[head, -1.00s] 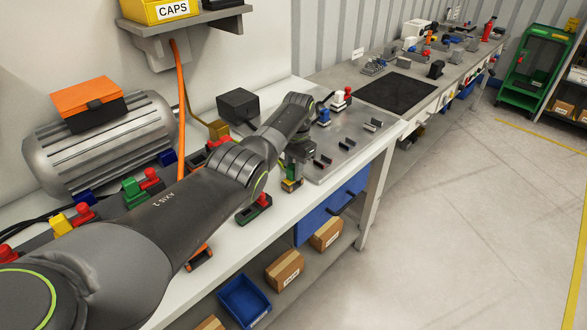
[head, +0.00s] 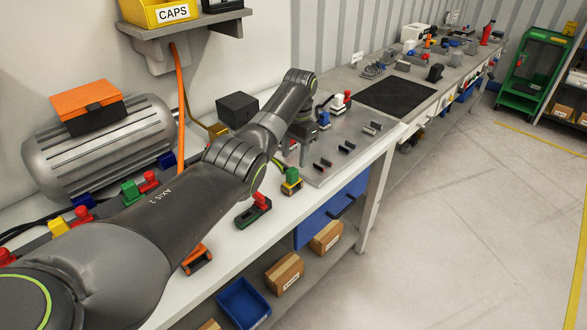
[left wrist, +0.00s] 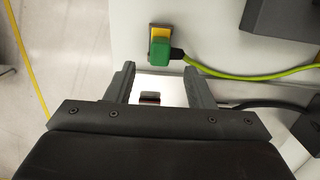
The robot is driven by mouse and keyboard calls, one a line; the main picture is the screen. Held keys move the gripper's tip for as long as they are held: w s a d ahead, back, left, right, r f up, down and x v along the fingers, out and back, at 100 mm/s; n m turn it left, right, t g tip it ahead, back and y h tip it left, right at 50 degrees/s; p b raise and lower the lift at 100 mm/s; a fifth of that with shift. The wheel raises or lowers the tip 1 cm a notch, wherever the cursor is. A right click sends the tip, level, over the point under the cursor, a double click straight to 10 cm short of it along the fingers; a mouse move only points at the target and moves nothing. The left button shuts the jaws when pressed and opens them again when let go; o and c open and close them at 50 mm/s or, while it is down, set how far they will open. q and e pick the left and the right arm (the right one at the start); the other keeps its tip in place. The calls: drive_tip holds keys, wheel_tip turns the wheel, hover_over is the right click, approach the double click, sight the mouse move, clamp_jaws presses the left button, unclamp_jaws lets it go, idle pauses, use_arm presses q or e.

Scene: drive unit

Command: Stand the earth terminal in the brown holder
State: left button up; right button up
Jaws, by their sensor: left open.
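The earth terminal (head: 291,178) has a green cap, a yellow lower part and a green-yellow cable. It stands near the bench's front edge. In the left wrist view the terminal (left wrist: 160,50) is beyond the fingertips, apart from them. A thin brownish edge shows by its yellow part; I cannot tell clearly whether this is the brown holder. My left gripper (head: 304,152) is open and empty, above the metal plate's near edge. In the left wrist view its fingers (left wrist: 158,78) are spread, with a small dark reddish-brown block (left wrist: 150,97) seen between them. My right gripper is not in view.
A red terminal in a green holder (head: 254,212) and an orange holder (head: 198,258) stand along the bench front. The metal plate (head: 340,178) carries small dark blocks. A black box (head: 237,107) is behind my arm. The orange cable (head: 181,120) hangs at the left.

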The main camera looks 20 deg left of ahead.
use_arm(q)
wheel_tip(320, 180, up, 16)
drive_tip(key=p, duration=0.4)
drive_tip(key=shift+w+d, duration=0.25)
drive_tip(key=shift+w, duration=0.15)
drive_tip(key=shift+f, duration=0.1)
